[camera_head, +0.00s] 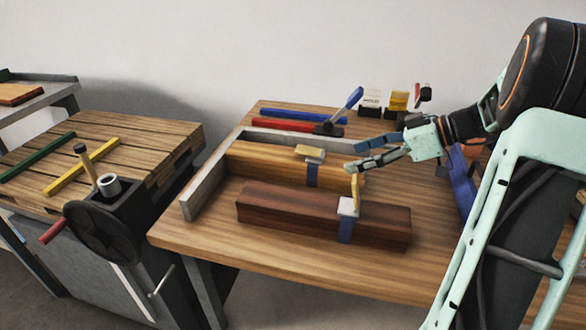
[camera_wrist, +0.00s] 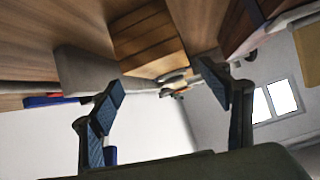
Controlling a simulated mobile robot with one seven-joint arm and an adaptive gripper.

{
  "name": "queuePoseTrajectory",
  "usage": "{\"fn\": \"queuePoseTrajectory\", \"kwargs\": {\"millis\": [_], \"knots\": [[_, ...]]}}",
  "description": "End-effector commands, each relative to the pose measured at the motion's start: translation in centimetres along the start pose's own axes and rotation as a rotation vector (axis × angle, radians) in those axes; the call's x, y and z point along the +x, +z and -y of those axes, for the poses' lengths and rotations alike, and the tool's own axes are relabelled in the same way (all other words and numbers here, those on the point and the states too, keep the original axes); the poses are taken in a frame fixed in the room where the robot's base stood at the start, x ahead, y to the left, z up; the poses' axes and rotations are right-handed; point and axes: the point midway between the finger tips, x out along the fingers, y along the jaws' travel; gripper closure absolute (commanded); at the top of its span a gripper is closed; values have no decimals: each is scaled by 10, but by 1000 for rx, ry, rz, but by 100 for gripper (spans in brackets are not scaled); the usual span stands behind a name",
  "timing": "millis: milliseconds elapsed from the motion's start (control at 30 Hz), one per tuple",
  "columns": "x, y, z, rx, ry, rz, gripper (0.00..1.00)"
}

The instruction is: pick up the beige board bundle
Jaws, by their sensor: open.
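The beige board bundle (camera_head: 255,158) lies on the wooden workbench, along the inside of a grey metal fence. A blue strap (camera_head: 312,174) with a pale clamp on top wraps it. My gripper (camera_head: 358,154) is open and empty, just above and beside the bundle's right end, with its fingers pointing left. In the wrist view, stacked light boards (camera_wrist: 145,42), which look like this bundle, show beyond and between the open fingers (camera_wrist: 165,84). Whether a finger touches the bundle is unclear. Its right end is partly hidden behind the dark bundle's clamp.
A dark brown board bundle (camera_head: 290,215) with a blue strap and upright yellow lever lies in front, close by. The grey fence (camera_head: 207,184) borders the left and back. Red (camera_head: 280,125) and blue (camera_head: 290,115) bars lie behind. A slatted table (camera_head: 130,140) stands left.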

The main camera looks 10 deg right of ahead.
Motion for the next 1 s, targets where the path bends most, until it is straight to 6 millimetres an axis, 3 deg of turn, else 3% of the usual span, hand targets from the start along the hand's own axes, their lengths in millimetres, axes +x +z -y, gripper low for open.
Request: {"fn": "queuePoseTrajectory", "kwargs": {"millis": [267, 500, 767, 1000], "knots": [[28, -17, 9, -150, -70, -138, 29], [65, -23, 12, -153, -70, -139, 29], [82, -26, 14, -152, -69, -138, 29], [115, -31, 18, -153, -69, -137, 29]]}}
